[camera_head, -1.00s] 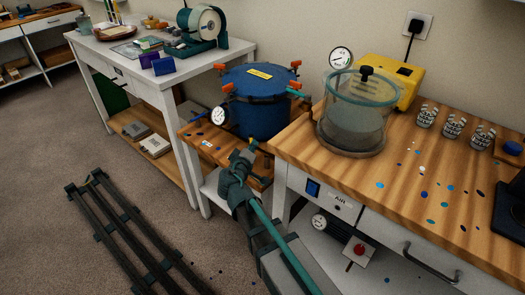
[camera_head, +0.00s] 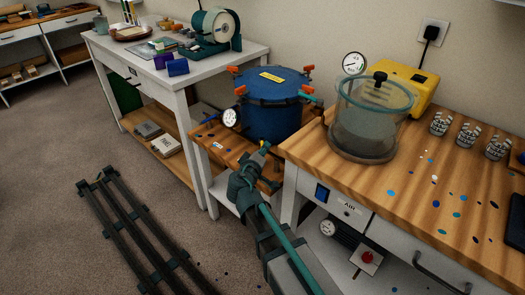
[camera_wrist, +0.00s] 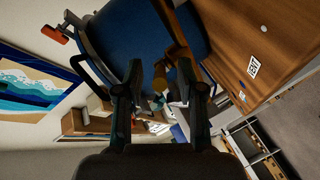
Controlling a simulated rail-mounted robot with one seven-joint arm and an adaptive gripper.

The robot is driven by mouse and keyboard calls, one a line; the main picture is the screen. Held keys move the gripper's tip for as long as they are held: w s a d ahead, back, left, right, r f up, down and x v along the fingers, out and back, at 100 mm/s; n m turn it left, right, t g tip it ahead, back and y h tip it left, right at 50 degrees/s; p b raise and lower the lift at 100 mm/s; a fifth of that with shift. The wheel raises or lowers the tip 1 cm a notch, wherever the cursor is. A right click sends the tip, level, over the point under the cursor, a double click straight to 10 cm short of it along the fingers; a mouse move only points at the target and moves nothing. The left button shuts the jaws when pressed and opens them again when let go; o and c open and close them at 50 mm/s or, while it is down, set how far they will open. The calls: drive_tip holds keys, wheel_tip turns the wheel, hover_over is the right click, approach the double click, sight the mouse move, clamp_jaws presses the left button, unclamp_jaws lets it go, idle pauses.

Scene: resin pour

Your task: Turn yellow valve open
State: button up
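A blue pressure pot (camera_head: 272,118) with orange clamps stands on a low wooden-topped stand. My gripper (camera_head: 260,156) is at the front of the pot, low by its base. A small yellow part, seemingly the yellow valve (camera_head: 265,144), shows just at my gripper's tips. In the wrist view my gripper (camera_wrist: 161,92) is open, its two fingers apart. A dull yellow piece (camera_wrist: 160,76) shows between the fingers, against the pot (camera_wrist: 140,35). Whether the fingers touch it, and how the handle is turned, I cannot tell.
A round gauge (camera_head: 231,117) sits left of the pot. The right bench (camera_head: 400,190) holds a clear vacuum chamber (camera_head: 365,130), a yellow pump (camera_head: 405,85) and several cups. A white table (camera_head: 190,75) stands at the left. Floor rails (camera_head: 130,235) lie at lower left.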

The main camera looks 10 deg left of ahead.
drive_tip(key=v, duration=1.1)
drive_tip(key=shift+s, duration=0.2)
